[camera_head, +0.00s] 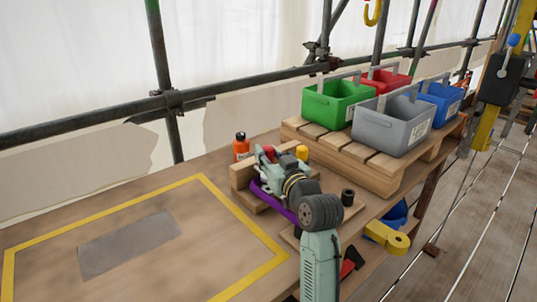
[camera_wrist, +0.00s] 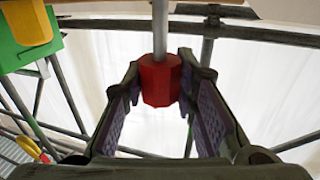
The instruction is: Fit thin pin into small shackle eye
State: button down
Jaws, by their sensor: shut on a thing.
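The thin pin has a red faceted head (camera_wrist: 158,82) and a grey metal shank (camera_wrist: 160,28) in the wrist view. My gripper (camera_wrist: 160,90) has its two padded fingers on either side of the red head and holds it near the fingertips. The shank runs beyond the fingers and out of the top of the picture. In the head view my gripper (camera_head: 268,155) is over the wooden stand, with a bit of red at its tip. A purple curved piece (camera_head: 268,198) shows below it, partly hidden by my arm. I cannot make out the small shackle eye.
A wooden stand (camera_head: 241,177), orange bottle (camera_head: 241,147) and yellow capped item (camera_head: 301,153) surround my gripper. A black cylinder (camera_head: 347,197) stands right. Green (camera_head: 322,107) and grey (camera_head: 378,130) bins sit on a pallet (camera_head: 368,163). The yellow-outlined bench area left is clear around a grey patch (camera_head: 130,245).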

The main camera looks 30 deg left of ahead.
jog(key=c, duration=1.2)
grip_release()
jog(key=shift+f, duration=0.15)
jog(key=v, duration=1.1)
jog(key=shift+d, duration=0.15)
jog(key=shift+s+d, duration=0.25)
jog(key=shift+s, duration=0.1)
